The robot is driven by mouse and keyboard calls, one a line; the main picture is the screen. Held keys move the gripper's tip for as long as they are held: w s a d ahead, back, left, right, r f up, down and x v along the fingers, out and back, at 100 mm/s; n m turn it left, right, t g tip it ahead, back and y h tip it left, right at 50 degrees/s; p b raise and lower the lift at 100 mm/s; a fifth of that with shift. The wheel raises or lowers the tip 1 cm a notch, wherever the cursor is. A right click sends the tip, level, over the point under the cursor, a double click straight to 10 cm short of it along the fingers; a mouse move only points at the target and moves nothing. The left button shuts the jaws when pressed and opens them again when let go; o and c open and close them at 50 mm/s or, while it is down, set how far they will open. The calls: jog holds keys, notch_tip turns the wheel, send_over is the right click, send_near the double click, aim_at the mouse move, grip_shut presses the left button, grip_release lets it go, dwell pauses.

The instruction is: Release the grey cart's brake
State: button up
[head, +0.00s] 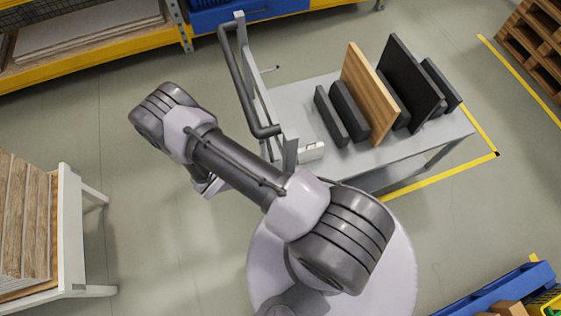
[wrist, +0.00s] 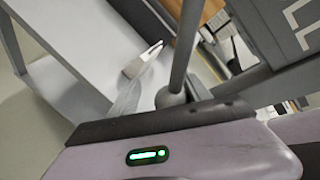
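The grey cart (head: 400,152) stands at the upper middle of the head view, its dark push handle (head: 240,75) at its left end. My gripper (head: 208,187) is mostly hidden under my arm, left of the cart's handle end and apart from the handle in the picture. In the wrist view, a grey rod ends in a dark rounded knob (wrist: 172,97) close to my wrist. Whether my fingers are open is not clear.
A white rack of boards (head: 70,230) stands at left, yellow shelving (head: 95,68) behind, blue bins (head: 505,290) at lower right. Floor left of the cart is clear.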

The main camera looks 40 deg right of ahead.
jog(key=p+v, duration=0.3)
jog(key=v, duration=1.4)
jog(key=shift+r, duration=0.2)
jog(key=shift+a, duration=0.1)
